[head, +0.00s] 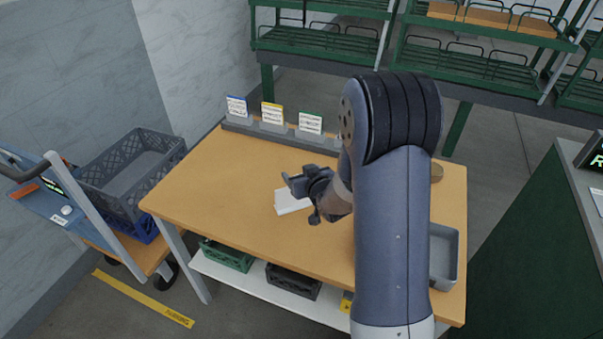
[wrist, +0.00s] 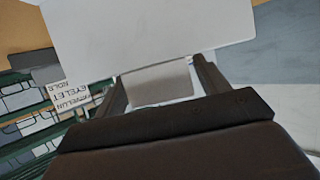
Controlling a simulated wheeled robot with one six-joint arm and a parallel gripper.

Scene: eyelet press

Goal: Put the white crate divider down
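The white crate divider (head: 291,202) shows in the head view as a flat white piece beside and below my gripper (head: 303,192), over the middle of the wooden table (head: 215,187). In the wrist view the divider (wrist: 150,30) is a broad white plate across the top, with a narrower tab (wrist: 158,82) between the two fingers of my gripper (wrist: 160,88). The fingers stand against the tab's sides, shut on it. Whether the divider touches the tabletop cannot be told. My arm hides part of the table's right half.
A grey rack of label cards (head: 272,133) stands along the table's back edge. A grey tray (head: 444,257) lies at the right. A cart with a grey crate (head: 130,172) stands left. Green wire shelves (head: 325,38) stand behind. The table's left part is clear.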

